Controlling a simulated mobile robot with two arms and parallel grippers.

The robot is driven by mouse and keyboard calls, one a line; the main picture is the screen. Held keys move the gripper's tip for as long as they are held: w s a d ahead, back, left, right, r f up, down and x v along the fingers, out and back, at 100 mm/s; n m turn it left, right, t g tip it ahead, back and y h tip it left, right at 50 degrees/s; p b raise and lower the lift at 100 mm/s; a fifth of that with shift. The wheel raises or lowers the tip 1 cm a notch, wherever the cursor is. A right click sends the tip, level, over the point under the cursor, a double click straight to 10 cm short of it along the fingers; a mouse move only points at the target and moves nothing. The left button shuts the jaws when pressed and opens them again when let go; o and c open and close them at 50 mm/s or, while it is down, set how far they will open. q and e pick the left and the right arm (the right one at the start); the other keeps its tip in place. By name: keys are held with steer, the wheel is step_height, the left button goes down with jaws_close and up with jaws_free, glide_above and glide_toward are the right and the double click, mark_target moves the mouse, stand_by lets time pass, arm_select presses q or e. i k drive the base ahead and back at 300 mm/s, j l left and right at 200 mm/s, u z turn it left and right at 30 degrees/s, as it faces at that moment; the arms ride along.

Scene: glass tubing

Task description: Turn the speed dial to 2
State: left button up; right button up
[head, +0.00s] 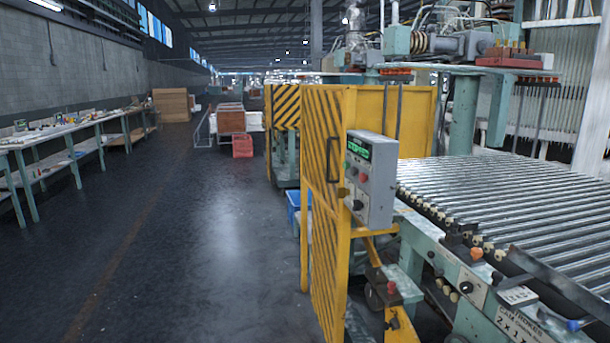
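A grey control box (371,180) is mounted on the yellow guard at the middle right of the head view. Its small display (358,149) shows green text that seems to read "STOPPED". Below the display are a red button and other small buttons. A black knob (357,205) sits low on the box's face and may be the speed dial. Its markings and setting are too small to read. Neither of my grippers is in view.
A yellow guard panel with black stripes (322,220) stands beside the box. A roller conveyor (500,205) with knobs along its edge lies to the right. Long workbenches (75,128) line the left wall. The dark floor (190,220) between is clear.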

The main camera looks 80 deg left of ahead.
mark_target(356, 205)
steer(key=u, duration=2.35)
steer(key=z, duration=0.3)
steer(key=i+j+z, duration=0.1)
steer(key=j+z, duration=0.15)
steer(key=z, duration=0.2)
steer(key=j+z, duration=0.3)
steer(key=z, duration=0.15)
steer(key=i+j+z, duration=0.1)
steer(key=j+z, duration=0.35)
steer(key=l, duration=0.1)
